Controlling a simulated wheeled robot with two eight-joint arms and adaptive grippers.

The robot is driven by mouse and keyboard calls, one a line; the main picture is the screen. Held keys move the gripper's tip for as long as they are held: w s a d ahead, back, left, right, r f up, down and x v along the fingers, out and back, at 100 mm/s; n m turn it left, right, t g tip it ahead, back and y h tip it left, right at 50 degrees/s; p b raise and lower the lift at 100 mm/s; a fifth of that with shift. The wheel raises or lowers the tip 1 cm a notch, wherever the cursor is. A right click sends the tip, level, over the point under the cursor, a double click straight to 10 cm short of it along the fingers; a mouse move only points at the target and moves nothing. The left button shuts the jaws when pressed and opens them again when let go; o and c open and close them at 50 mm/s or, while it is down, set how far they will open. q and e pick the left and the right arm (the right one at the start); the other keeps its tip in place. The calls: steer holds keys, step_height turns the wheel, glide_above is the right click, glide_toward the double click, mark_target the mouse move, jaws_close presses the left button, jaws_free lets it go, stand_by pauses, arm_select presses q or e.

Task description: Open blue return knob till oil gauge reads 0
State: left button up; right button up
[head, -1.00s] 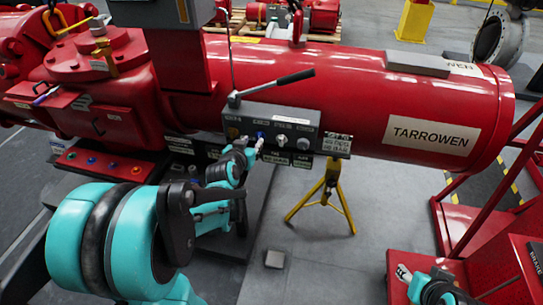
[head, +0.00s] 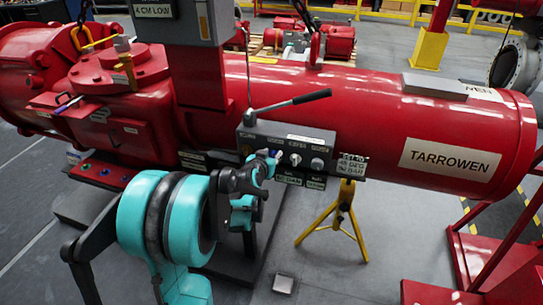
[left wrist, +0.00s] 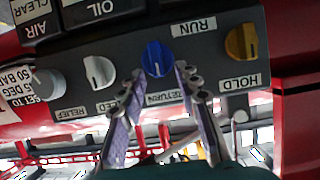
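The blue return knob (left wrist: 157,58) sits on the dark control panel (left wrist: 208,55) in the left wrist view, above a RETURN label. My left gripper (left wrist: 159,74) is open, with its fingertips apart on either side of the knob's lower part; I cannot tell if they touch it. In the head view my left gripper (head: 272,162) is at the front of the panel (head: 262,138), and the blue knob is mostly hidden by it. An OIL label (left wrist: 96,8) shows at the top of the left wrist view, but no gauge dial is readable. My right gripper is not in view.
A white knob (left wrist: 99,71) and a yellow knob (left wrist: 241,42) flank the blue one. A lever (head: 295,101) projects above the panel. The red cylinder (head: 385,120) is behind it, and a yellow stand (head: 341,215) is below right.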

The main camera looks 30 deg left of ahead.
mark_target(270, 154)
arm_select(q)
jaws_close()
steer(key=shift+a, duration=0.1)
steer(key=n+h, duration=0.1)
steer(key=a+n+h+b, duration=0.1)
steer(key=shift+s+f+n+t, duration=0.2)
steer(key=shift+n+t, duration=0.1)
steer(key=shift+n, duration=0.1)
steer(key=n+h+b, duration=0.1)
steer(key=n, duration=0.1)
steer(key=a+f+n+t+h+b, duration=0.1)
steer(key=n, duration=0.1)
steer(key=n+t+h+b, duration=0.1)
steer(key=n, duration=0.1)
steer(key=shift+s+a+f, duration=0.1)
steer(key=shift+a+f, duration=0.05)
steer(key=shift+f, duration=0.05)
steer(key=shift+f+n+t+h, duration=0.25)
steer(key=shift+n+t, duration=0.15)
steer(key=shift+n, duration=0.5)
steer(key=shift+f+n+t+h, duration=0.15)
steer(key=shift+n+t+h, duration=0.2)
steer(key=shift+n, duration=0.55)
